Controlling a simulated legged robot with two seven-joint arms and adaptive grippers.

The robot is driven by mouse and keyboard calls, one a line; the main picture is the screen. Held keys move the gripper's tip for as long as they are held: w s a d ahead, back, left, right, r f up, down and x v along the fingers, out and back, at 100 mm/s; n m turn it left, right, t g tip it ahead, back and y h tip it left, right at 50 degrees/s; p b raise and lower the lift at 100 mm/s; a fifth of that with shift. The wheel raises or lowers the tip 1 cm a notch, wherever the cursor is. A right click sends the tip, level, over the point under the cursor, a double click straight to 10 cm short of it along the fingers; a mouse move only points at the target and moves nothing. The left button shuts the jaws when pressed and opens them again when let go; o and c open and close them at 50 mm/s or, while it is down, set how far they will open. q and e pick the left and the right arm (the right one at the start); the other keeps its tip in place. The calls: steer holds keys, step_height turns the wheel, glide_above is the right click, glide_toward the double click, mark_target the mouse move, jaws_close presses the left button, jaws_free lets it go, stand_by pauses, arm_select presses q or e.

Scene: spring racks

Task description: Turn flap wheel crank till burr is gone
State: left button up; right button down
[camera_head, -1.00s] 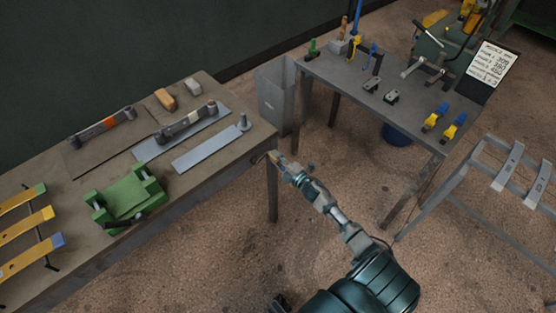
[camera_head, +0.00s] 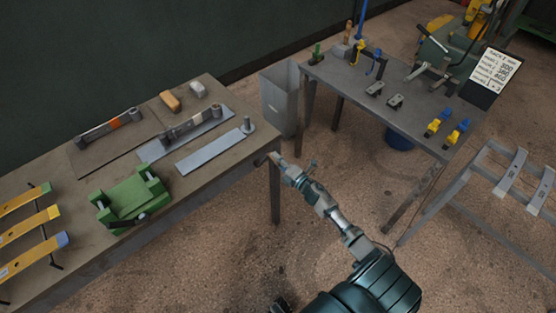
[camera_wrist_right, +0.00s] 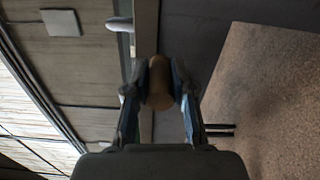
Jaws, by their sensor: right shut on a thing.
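My right gripper (camera_head: 272,158) is at the near right corner of the left bench. In the right wrist view its two fingers are shut on a brown, rounded handle (camera_wrist_right: 159,84), which looks like the crank's grip. In the head view the gripper hides most of this handle. I cannot make out the flap wheel or a burr clearly. A flat steel strip (camera_head: 208,153) lies on the bench close by, with a grey upright post (camera_head: 248,126) at its right end. My left gripper is not recognisable in any view.
The left bench (camera_head: 213,189) holds a green vise-like fixture (camera_head: 131,200), spring leaves with coloured ends (camera_head: 35,222) and bar tools (camera_head: 107,129). A grey bin (camera_head: 281,100) stands between it and the second table (camera_head: 361,106). A pale rack (camera_head: 492,180) stands right. The floor between is open.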

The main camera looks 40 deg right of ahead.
steer(key=shift+a+f, duration=0.2)
steer(key=c, duration=1.2)
jaws_free()
steer(key=shift+o, duration=1.2)
steer(key=shift+r, duration=0.1)
steer(key=s+d, duration=0.1)
steer(key=s, duration=1.1)
